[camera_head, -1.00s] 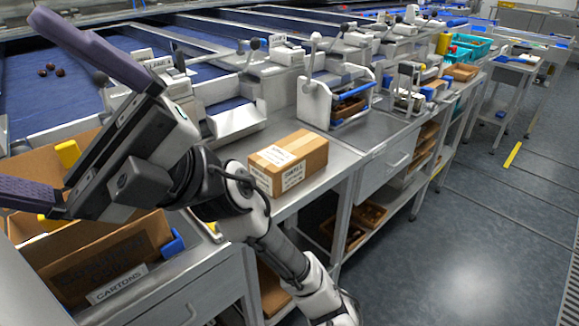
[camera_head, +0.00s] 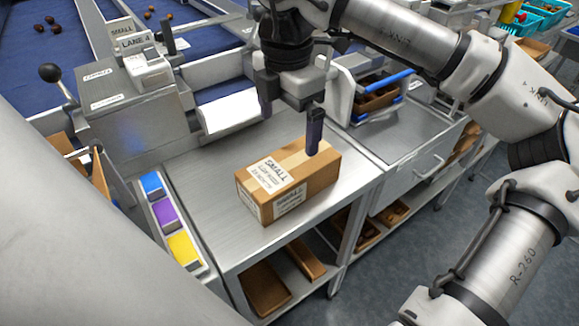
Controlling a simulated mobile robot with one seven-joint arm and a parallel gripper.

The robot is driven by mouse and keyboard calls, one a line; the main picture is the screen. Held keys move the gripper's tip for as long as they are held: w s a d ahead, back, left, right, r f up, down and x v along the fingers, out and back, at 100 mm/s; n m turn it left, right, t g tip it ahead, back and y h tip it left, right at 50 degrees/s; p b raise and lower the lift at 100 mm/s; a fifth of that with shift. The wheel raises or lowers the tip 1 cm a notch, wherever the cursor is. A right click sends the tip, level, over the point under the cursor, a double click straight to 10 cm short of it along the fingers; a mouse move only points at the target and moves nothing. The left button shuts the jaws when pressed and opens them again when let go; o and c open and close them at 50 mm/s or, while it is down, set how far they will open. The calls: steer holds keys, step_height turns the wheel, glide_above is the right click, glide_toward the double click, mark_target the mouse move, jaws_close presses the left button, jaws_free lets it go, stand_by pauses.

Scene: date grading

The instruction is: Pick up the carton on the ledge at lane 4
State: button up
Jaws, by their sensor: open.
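The carton (camera_head: 312,182), a closed brown box with white labels reading SMALL, lies on the grey metal ledge (camera_head: 215,180) in front of the LANE 4 sign (camera_head: 133,43). My gripper (camera_head: 290,118) points down over the carton, open. One dark finger is seen against the carton's top towards its right end; the other is further back and left, beyond the carton's far edge in the picture. Whether the fingers touch the carton cannot be told. Nothing shows between the fingers.
A tray of blue, purple and yellow blocks (camera_head: 172,222) lines the ledge's left edge. Brown trays lie on the shelf below. The ledge left of the carton is clear.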

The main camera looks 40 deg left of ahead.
mark_target(289, 163)
step_height(289, 163, down, 8)
steer(key=shift+r+p, duration=0.1)
steer(key=shift+p, duration=0.25)
steer(key=shift+w+f+p, duration=0.15)
steer(key=shift+f+p, duration=0.25)
steer(key=shift+f, duration=1)
steer(key=shift+w+f+p, duration=0.15)
steer(key=shift+f+p, duration=0.2)
steer(key=shift+f, duration=1.05)
steer(key=shift+r, duration=0.1)
steer(key=c, duration=1.3)
